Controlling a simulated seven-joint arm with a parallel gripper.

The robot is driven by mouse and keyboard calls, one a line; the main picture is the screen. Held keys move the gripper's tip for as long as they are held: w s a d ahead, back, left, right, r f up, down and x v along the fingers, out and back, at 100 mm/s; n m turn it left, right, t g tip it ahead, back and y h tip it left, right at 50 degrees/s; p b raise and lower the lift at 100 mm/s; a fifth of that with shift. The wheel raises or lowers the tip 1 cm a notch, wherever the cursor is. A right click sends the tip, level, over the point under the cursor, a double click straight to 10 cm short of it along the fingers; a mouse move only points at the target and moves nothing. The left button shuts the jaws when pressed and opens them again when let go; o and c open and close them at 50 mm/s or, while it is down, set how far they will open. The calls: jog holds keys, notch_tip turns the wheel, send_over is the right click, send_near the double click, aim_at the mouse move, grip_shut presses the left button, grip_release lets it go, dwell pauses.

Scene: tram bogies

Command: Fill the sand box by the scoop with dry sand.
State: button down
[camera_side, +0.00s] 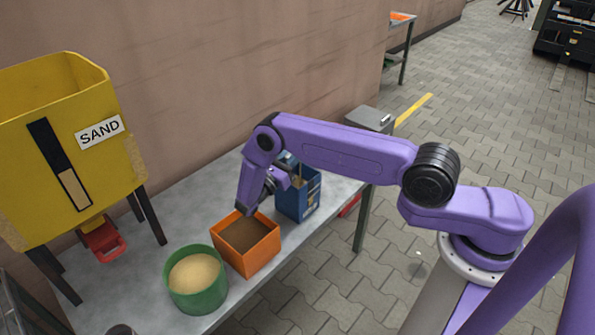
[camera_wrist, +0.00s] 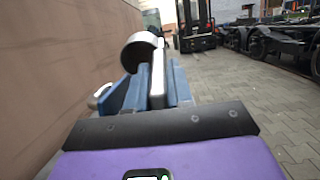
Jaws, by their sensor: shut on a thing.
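The yellow sand box (camera_side: 75,150) labelled SAND stands on dark legs at the left. Its sight window shows a pale lower part and a dark upper part. A green tub (camera_side: 197,303) holds pale sand (camera_side: 194,273). An orange box (camera_side: 262,254) beside it holds darker brown sand (camera_side: 244,232). My gripper (camera_side: 282,178) is above the bench near the orange box and a blue box, partly hidden by my arm. In the wrist view my gripper (camera_wrist: 155,90) is shut on the metal scoop (camera_wrist: 140,50). I cannot tell whether the scoop holds sand.
The blue box (camera_side: 298,202) stands behind the orange box. A grey box (camera_side: 369,119) is at the bench's far end. A red handle (camera_side: 105,242) hangs under the sand box. The wall (camera_side: 220,70) runs close along the bench (camera_side: 165,252).

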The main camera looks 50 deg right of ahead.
jog(key=shift+r, duration=0.4)
jog(key=shift+b, duration=0.3)
dwell(0.3)
notch_tip(320, 180, down, 8)
jog(key=y, duration=0.2)
jog(key=shift+d+r, duration=0.15)
jog(key=shift+d, duration=0.05)
jog(key=shift+d+r+y, duration=0.1)
jog(key=shift+r+y, duration=0.05)
jog(key=shift+y, duration=0.15)
